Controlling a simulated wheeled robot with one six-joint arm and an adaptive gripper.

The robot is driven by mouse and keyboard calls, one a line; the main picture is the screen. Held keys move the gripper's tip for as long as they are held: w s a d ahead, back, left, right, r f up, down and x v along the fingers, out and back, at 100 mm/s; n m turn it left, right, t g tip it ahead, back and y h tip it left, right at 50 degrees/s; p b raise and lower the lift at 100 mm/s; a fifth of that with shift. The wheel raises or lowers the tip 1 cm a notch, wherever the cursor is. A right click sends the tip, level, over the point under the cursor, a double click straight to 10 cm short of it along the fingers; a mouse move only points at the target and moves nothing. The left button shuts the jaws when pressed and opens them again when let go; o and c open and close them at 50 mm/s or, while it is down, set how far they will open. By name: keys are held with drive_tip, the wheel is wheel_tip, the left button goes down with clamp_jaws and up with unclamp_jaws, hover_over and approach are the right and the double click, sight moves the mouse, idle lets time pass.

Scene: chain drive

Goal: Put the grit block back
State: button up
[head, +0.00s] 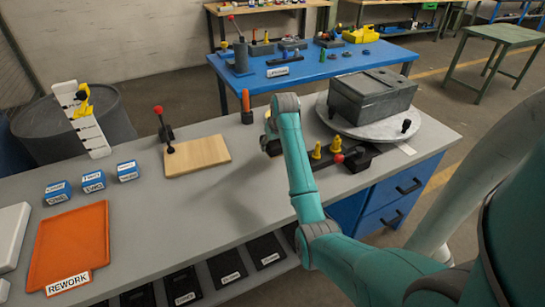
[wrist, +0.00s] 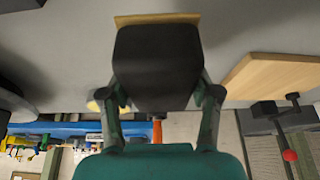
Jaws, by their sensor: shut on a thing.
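The grit block seems to be the dark block with a thin tan face (wrist: 155,70) in the wrist view. My gripper (wrist: 158,95) is shut on it, with one finger on each side. The block is close to the grey bench top (head: 235,205); I cannot tell whether it touches. In the head view my gripper (head: 271,143) is over the bench, right of the wooden board (head: 198,155), and my arm hides most of it and the block.
A grey box (head: 372,95) stands on a round turntable (head: 345,128) at the right. A dark fixture with yellow pegs and a red knob (head: 337,158) is just right of my arm. A red-knobbed lever (head: 163,128) stands by the board. An orange REWORK tray (head: 68,245) lies left.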

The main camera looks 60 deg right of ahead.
sight(275, 144)
drive_tip(key=shift+f, duration=2.75)
drive_tip(key=shift+f, duration=0.1)
drive_tip(key=o, duration=1.1)
drive_tip(key=v, duration=1.2)
drive_tip(key=shift+a, duration=0.1)
drive_tip(key=shift+s, duration=0.1)
